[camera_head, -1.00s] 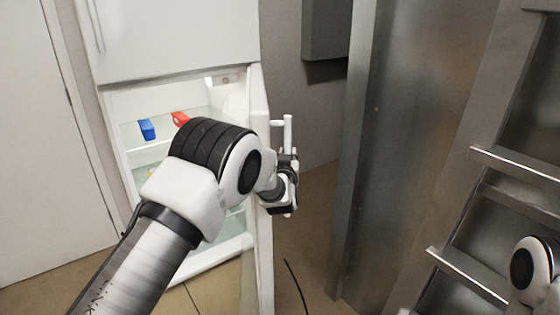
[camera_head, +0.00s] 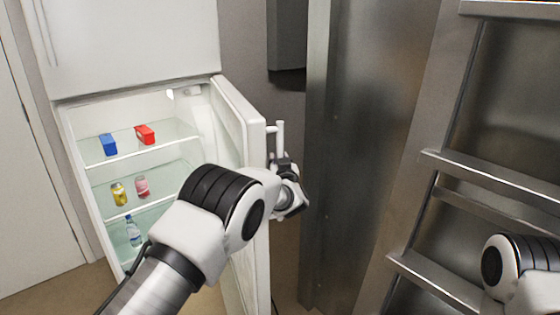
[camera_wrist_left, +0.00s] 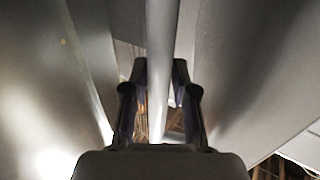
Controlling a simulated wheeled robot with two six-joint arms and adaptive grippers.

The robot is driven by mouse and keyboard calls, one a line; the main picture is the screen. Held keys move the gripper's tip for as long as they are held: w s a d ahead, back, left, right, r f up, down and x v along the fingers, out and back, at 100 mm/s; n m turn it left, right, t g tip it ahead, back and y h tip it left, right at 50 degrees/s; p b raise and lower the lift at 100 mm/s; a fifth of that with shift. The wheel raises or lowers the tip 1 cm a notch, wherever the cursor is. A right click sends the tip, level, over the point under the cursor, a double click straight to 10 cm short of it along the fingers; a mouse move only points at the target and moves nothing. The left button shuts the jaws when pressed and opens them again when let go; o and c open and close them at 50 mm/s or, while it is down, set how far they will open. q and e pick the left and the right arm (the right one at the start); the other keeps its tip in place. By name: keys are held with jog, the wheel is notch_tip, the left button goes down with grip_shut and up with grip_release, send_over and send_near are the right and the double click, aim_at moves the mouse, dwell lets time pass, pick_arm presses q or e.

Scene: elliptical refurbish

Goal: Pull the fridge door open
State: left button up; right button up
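The fridge door (camera_head: 243,125) stands open, its inner face turned toward the shelves and partly visible. Its white vertical handle (camera_head: 280,138) is on the outer side, to the right of the door edge. My left gripper (camera_head: 284,163) is at this handle; my forearm crosses in front of the lower door. In the left wrist view the handle (camera_wrist_left: 161,50) runs between the two fingertips (camera_wrist_left: 160,72), which sit close against both its sides. The gripper looks shut on it. Of my right arm only a link shows at the lower right; its gripper is out of view.
The fridge shelves (camera_head: 150,150) hold a blue box (camera_head: 108,144), a red box (camera_head: 145,134), two cans and a bottle (camera_head: 133,231). A tall metal panel (camera_head: 345,150) stands close to the right of the gripper. Metal shelving (camera_head: 490,175) fills the right.

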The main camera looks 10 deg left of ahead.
pick_arm(q)
jog(key=shift+o, duration=0.5)
jog(key=shift+a, duration=0.1)
jog(key=v, duration=0.7)
jog(key=shift+s, duration=0.2)
